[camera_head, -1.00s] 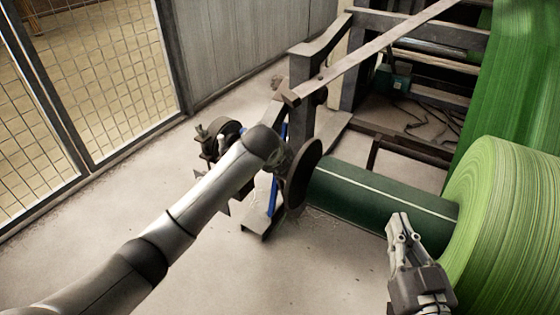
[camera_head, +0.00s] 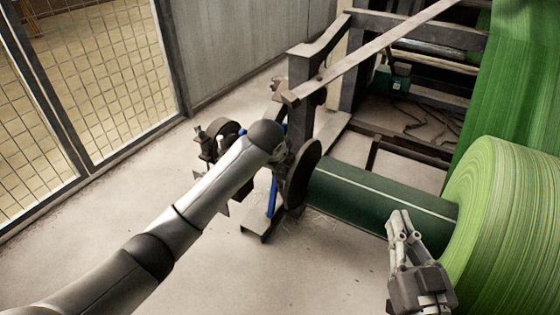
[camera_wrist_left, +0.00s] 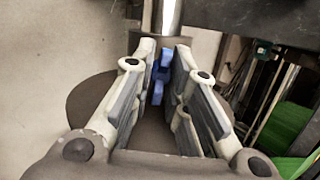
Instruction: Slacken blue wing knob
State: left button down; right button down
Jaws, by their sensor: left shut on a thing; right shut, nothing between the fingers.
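The blue wing knob (camera_wrist_left: 157,92) shows in the left wrist view between the fingertips of my left gripper (camera_wrist_left: 164,65). That gripper is shut on the knob, with a finger on each side hiding part of it. Behind the knob are a dark round disc (camera_wrist_left: 88,97) and a metal shaft (camera_wrist_left: 168,15). In the head view my left arm reaches to the disc (camera_head: 303,173) at the end of the green core tube (camera_head: 375,200), and the left fingers and knob are hidden there.
The large green roll (camera_head: 510,225) stands at the right, with green sheet (camera_head: 515,70) rising behind it. A dark machine frame (camera_head: 300,95) stands behind the disc. A mesh fence (camera_head: 100,70) is at the left. Bare floor (camera_head: 240,285) lies in front.

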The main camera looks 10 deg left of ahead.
pick_arm(q)
jog(key=c, duration=1.4)
grip_release()
jog(key=shift+o, duration=0.2)
jog(key=v, duration=1.2)
jog(key=shift+s+d+f, duration=0.1)
